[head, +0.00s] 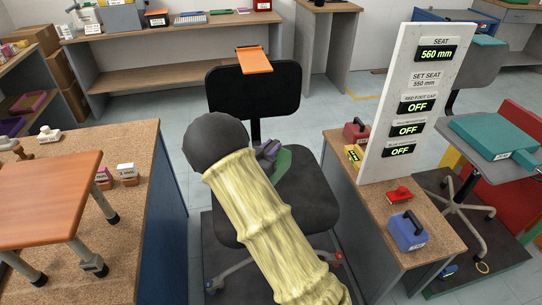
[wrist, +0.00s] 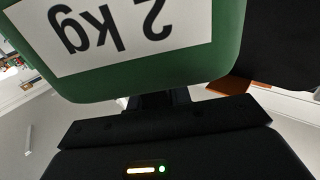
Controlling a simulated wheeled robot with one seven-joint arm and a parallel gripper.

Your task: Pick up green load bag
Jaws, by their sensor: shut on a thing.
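The green load bag (wrist: 150,82) fills the top of the wrist view, with a white "2 kg" label upside down on it. In the head view only a green part of the bag (head: 284,163) shows, at the back of the black chair's seat (head: 310,205); my arm hides the rest. My gripper (head: 268,150) is beside the bag and mostly hidden by my arm. In the wrist view my gripper (wrist: 152,103) is shut on the bag. I cannot tell whether the bag touches the seat.
The chair's backrest (head: 285,92) stands behind the bag, with an orange plate (head: 253,60) on top. A white display panel (head: 415,100) stands on the right bench (head: 440,235), with a blue case (head: 407,232). A left bench (head: 150,225) holds an orange-brown board (head: 50,195) on legs.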

